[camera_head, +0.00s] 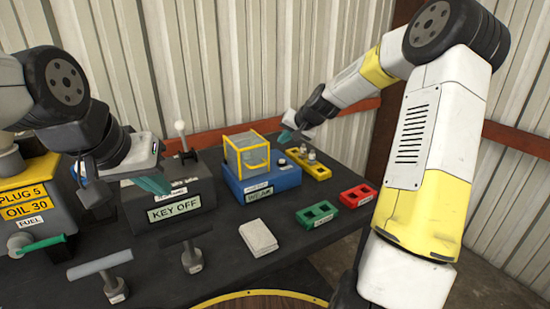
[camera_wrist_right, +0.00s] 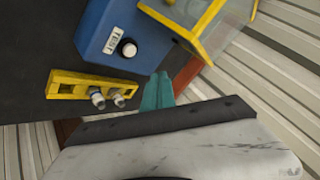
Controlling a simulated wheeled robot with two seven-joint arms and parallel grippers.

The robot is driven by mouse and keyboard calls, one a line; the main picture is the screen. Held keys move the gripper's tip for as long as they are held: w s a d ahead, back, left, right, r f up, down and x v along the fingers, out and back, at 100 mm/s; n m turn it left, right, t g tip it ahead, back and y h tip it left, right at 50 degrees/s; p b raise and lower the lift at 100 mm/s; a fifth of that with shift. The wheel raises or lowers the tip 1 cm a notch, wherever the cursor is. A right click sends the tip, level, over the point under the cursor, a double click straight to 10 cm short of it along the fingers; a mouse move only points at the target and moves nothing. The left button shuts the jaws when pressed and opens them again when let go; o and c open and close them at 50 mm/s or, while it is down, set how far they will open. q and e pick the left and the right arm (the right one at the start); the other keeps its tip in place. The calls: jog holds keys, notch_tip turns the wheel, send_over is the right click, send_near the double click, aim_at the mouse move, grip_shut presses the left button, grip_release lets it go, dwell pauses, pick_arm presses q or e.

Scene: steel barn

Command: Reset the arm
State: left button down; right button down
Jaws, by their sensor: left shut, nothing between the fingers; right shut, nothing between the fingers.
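My left gripper (camera_head: 150,184) hangs at the left in the head view, its teal fingertips shut and empty in front of the grey KEY OFF box (camera_head: 182,210). My right gripper (camera_head: 286,136) is shut and empty, its teal fingertips just right of the clear yellow-framed case on the blue box (camera_head: 262,186). In the right wrist view the teal fingers (camera_wrist_right: 157,91) are together, with the blue box (camera_wrist_right: 130,30) beyond them and the yellow holder (camera_wrist_right: 75,86) to their left. My right arm reaches in from the right and bends over the table.
The yellow holder (camera_head: 318,171) carries small metal plugs. A red holder (camera_head: 356,195), a green holder (camera_head: 312,217) and a grey block (camera_head: 258,238) lie on the dark table (camera_head: 230,262). T-handles (camera_head: 102,265) stand at the front left. A yellow machine (camera_head: 38,195) is far left. Corrugated walls stand behind.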

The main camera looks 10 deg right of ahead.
dwell(0.4)
jog(key=s+a+r+n+g+h, duration=0.15)
jog(key=s+r, duration=0.35)
jog(key=s, duration=0.6)
jog(key=s+a+r+n+h, duration=0.15)
jog(key=s+r, duration=0.35)
jog(key=s, duration=0.6)
jog(key=s+d+n, duration=0.1)
jog(key=s+d, duration=0.1)
jog(key=s, duration=1.4)
jog(key=shift+s+r+y, duration=0.35)
jog(key=shift+s+y, duration=0.05)
jog(key=shift+g, duration=0.25)
